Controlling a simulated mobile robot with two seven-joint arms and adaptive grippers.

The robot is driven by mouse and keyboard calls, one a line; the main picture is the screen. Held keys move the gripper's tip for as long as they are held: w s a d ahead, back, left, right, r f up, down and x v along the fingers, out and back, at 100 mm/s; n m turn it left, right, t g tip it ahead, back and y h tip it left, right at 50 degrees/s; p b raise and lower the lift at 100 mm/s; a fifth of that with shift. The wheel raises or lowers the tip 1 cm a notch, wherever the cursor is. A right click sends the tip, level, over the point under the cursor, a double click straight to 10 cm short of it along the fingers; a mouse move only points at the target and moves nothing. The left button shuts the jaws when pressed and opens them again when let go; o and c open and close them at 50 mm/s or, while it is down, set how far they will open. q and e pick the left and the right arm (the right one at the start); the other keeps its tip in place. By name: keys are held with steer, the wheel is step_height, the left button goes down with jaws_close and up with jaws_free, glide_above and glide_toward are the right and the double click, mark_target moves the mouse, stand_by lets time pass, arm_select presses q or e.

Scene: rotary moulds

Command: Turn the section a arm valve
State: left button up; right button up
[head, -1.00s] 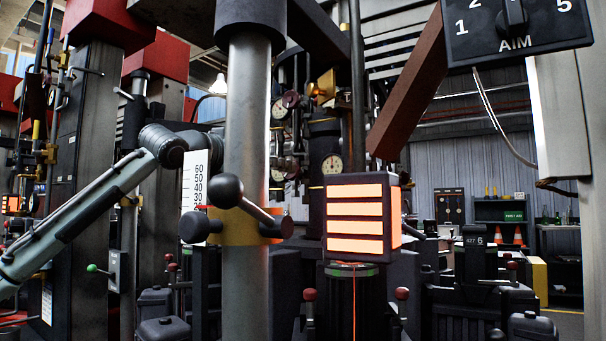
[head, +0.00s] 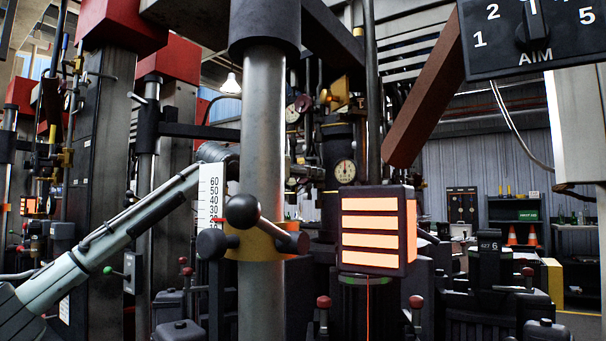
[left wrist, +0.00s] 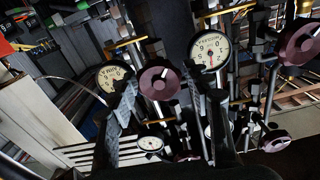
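Several maroon round valve handwheels show in the left wrist view; no label tells which one is the section a arm valve. One maroon handwheel (left wrist: 160,83) with a white mark lies in the picture between the fingers of my left gripper (left wrist: 160,105). The fingers are spread apart, and I see no contact with it. More maroon handwheels stand at the upper right (left wrist: 299,45) and lower right (left wrist: 277,144). In the head view my left arm passes behind the grey column, and part of the left gripper (head: 306,173) shows beyond it. My right gripper is in neither view.
The thick grey column (head: 263,130) hides part of my arm. A glowing orange slatted box (head: 378,232) stands right of it. White dial gauges (left wrist: 209,50) and pipes crowd the handwheels. A dark AIM dial panel (head: 530,35) hangs at upper right.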

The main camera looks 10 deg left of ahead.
arm_select(q)
steer(key=c, duration=0.8)
steer(key=shift+n, duration=0.3)
steer(key=shift+n, duration=0.5)
steer(key=shift+n+p, duration=0.45)
steer(key=shift+n, duration=1.15)
steer(key=shift+n+p, duration=0.4)
steer(key=shift+a+n+p, duration=0.1)
steer(key=shift+n+p, duration=0.5)
steer(key=shift+n, duration=1.4)
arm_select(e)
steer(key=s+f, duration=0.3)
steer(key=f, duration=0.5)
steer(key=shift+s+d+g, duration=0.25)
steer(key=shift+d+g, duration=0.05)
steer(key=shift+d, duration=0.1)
